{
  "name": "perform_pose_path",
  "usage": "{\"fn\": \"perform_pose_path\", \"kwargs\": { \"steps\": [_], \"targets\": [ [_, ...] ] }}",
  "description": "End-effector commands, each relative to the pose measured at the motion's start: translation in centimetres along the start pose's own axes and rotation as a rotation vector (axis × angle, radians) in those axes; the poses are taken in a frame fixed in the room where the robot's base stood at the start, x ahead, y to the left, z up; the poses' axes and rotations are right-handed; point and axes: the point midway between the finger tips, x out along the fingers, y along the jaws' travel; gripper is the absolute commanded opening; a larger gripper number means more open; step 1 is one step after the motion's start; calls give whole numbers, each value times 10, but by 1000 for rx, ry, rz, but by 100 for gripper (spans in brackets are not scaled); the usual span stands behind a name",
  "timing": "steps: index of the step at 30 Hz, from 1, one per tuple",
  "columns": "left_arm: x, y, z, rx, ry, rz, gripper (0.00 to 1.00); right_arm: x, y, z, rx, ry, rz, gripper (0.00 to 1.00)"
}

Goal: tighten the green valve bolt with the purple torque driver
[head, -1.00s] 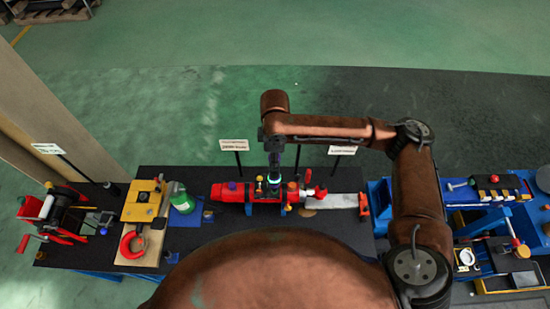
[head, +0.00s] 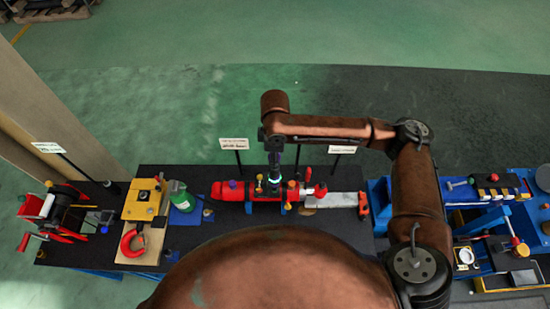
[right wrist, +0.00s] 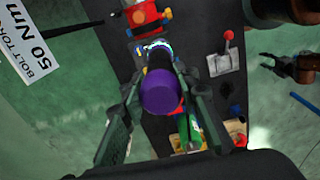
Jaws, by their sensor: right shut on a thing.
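The purple torque driver (right wrist: 160,92) is held between the fingers of my right gripper (right wrist: 155,100), its purple end facing the wrist camera. In the head view my right gripper (head: 275,160) points down over the red valve assembly (head: 232,191). A glowing cyan-white ring (head: 274,180) shows at the driver's lower end, and also in the right wrist view (right wrist: 156,45). I cannot make out the green valve bolt; the driver covers the spot below it. My left gripper (right wrist: 275,62) shows at the right of the wrist view, fingers apart and empty, away from the assembly.
A sign reading 50 Nm (right wrist: 30,45) stands beside the bench. Left of the valve are a green bottle (head: 181,197), a yellow block (head: 142,199), a red shackle (head: 132,243) and a red winch (head: 57,212). A blue stand (head: 490,212) is at the right.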

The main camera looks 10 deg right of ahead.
Motion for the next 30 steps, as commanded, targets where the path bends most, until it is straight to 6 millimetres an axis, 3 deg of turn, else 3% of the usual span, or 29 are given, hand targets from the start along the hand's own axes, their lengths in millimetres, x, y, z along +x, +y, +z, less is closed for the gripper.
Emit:
{"fn": "perform_pose_path", "kwargs": {
  "steps": [30],
  "targets": [
    [0, 0, 0, 0, 0, 0, 40, 10, 1, -1, 0, 2, 3, 0]
  ]
}}
